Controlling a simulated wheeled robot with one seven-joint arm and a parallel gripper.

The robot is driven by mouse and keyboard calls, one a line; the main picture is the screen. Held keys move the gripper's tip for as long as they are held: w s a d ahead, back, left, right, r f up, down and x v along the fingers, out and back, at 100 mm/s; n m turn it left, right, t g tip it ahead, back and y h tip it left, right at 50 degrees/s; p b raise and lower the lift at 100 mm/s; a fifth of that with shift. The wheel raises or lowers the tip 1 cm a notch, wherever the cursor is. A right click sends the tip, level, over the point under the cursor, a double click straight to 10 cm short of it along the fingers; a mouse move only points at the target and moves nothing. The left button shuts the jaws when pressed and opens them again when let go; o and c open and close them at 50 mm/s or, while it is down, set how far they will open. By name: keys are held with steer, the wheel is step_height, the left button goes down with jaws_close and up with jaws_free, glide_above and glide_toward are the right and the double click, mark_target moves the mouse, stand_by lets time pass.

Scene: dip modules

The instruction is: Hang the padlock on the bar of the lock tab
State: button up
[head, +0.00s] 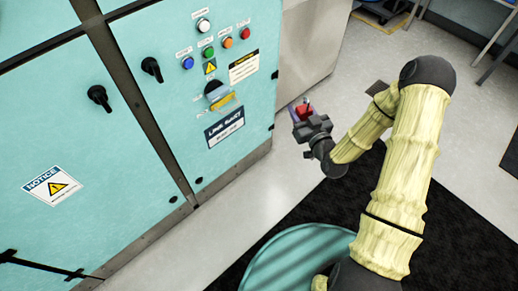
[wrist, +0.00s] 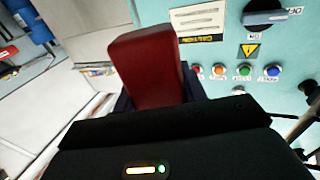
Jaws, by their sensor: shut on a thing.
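My gripper (head: 304,117) is shut on the red padlock (head: 303,110) and holds it in the air to the right of the teal cabinet. The padlock's red body (wrist: 147,68) fills the middle of the wrist view; its shackle cannot be made out there. The lock tab seems to be the yellow piece (head: 222,103) below the dark rotary switch (head: 216,93) on the cabinet front. Its bar is too small to make out. The padlock is apart from it, with a clear gap between them. The switch knob also shows in the wrist view (wrist: 264,17) at the upper right.
The teal cabinet (head: 160,110) has two black handles (head: 99,97) and several coloured buttons (head: 208,52) above the switch. A grey cabinet (head: 308,45) stands beside it. The floor (head: 262,187) in front is clear, with a black mat (head: 300,215) nearer me.

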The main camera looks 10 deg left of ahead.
steer(key=s+a+f+n+g+y+b, duration=0.4)
steer(key=a+f+b, duration=0.8)
steer(key=b, duration=1.2)
steer(key=shift+s+a+g+y+b, duration=0.2)
steer(key=shift+s+g+y+b, duration=0.15)
steer(key=shift+s, duration=0.25)
steer(key=shift+w, duration=0.15)
